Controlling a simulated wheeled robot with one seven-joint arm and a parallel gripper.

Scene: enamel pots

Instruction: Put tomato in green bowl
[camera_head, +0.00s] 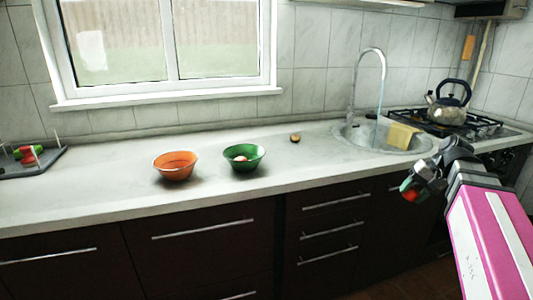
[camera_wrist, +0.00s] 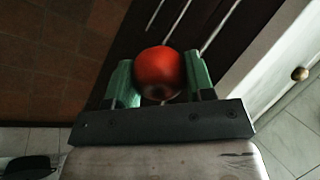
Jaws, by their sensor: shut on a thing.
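A red tomato (camera_wrist: 159,72) is held between the two green fingers of my gripper (camera_wrist: 160,84) in the wrist view. In the head view my gripper (camera_head: 409,189) is at the right, in front of the dark cabinets and below the counter's top, with the tomato (camera_head: 410,196) showing red at its tip. The green bowl (camera_head: 244,158) stands upright on the counter, left of my gripper and well apart from it. A small pale, reddish thing lies inside the bowl; I cannot tell what it is.
An orange bowl (camera_head: 176,166) stands left of the green one. A small brown round thing (camera_head: 295,138) lies near the sink (camera_head: 382,136) with its tall faucet. A kettle (camera_head: 448,105) stands on the stove. A grey tray (camera_head: 32,163) is at far left. The counter's front edge is clear.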

